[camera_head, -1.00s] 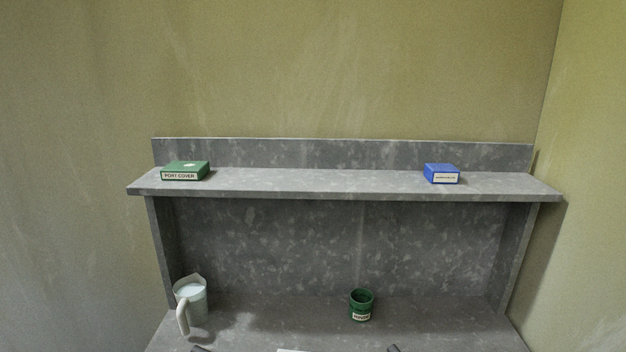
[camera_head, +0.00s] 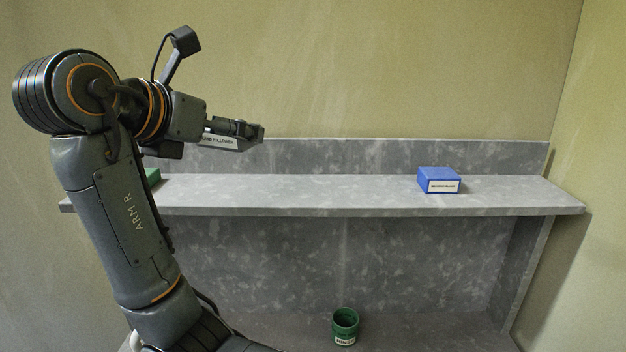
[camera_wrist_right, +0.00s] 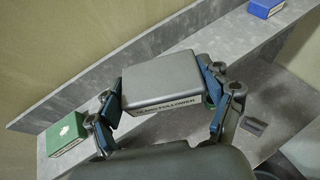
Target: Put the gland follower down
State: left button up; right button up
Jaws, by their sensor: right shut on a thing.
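The gland follower (camera_wrist_right: 160,82) is a dark grey block with a white label on its front side. My right gripper (camera_wrist_right: 160,95) is shut on it, a finger on each side, in the right wrist view. In the head view the right arm reaches up in front of the left part of the shelf. There the right gripper (camera_head: 250,132) is at the height of the shelf's back board, and only the follower's label (camera_head: 222,141) shows clearly. I cannot see any contact between the follower and the shelf. My left gripper is out of view.
The grey shelf (camera_head: 300,190) has a clear middle. A blue box (camera_head: 438,180) stands to its right. A green box (camera_head: 152,176), partly hidden by my arm, stands left; it shows in the wrist view (camera_wrist_right: 66,135). A green pot (camera_head: 345,325) stands on the worktop below.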

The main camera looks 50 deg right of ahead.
jog(key=shift+r, duration=0.2)
jog(key=shift+w+a+f+b, duration=0.15)
jog(key=shift+b, duration=0.3)
jog(key=shift+w+d+f+b, duration=0.2)
jog(key=shift+w+f+b, duration=0.5)
jog(key=shift+b, duration=0.55)
jog(key=shift+w+d+r+p, duration=0.15)
jog(key=shift+w+d+p, duration=0.05)
jog(key=shift+w+p, duration=0.3)
jog(key=shift+w+d+r+p, duration=0.1)
jog(key=shift+w+d+p, duration=0.05)
jog(key=shift+w+p, duration=0.25)
jog(key=w+d+f+p, duration=0.2)
jog(key=w+d, duration=0.1)
jog(key=w, duration=0.2)
jog(key=p, duration=0.1)
send_over(223, 188)
notch_tip(223, 188, down, 6)
jog(key=shift+s+r, duration=0.15)
jog(key=f+p, duration=0.1)
jog(key=f, duration=0.2)
jog(key=shift+w+p, duration=0.2)
jog(key=shift+p, duration=0.1)
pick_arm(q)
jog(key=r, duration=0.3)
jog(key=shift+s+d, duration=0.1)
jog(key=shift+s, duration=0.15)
pick_arm(e)
jog(key=shift+d+f, duration=0.1)
jog(key=shift+f, duration=0.35)
